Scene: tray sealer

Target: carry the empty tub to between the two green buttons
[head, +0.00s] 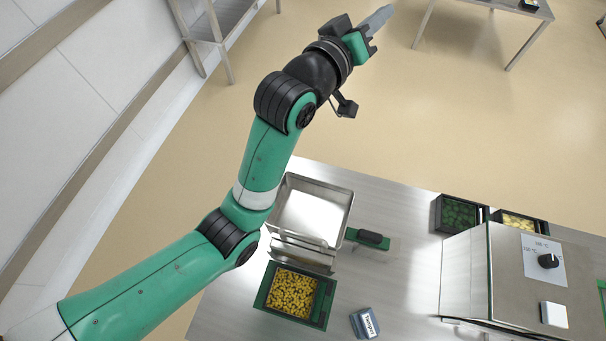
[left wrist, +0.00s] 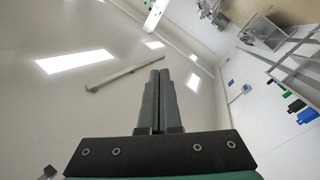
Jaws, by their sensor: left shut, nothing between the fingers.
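My left gripper (head: 382,14) is at the top of the head view, beyond the table's far edge and over open floor. In the left wrist view its two fingers (left wrist: 158,78) are shut together with nothing between them, pointing toward ceiling and wall. I cannot make out a tub that is clearly the empty one. A bare steel pan (head: 310,212) stands on the table beside my left arm. Part of a green piece (head: 602,290) shows at the right edge beside the steel machine (head: 520,262); I cannot tell if it is a button. My right gripper is not in view.
A green-rimmed container of yellow pieces (head: 292,293), a small labelled blue block (head: 365,323) and a dark-handled tool (head: 373,238) are on the steel table (head: 405,270). Two dark crates (head: 458,214) (head: 519,223) stand behind the machine. The table's middle is mostly clear.

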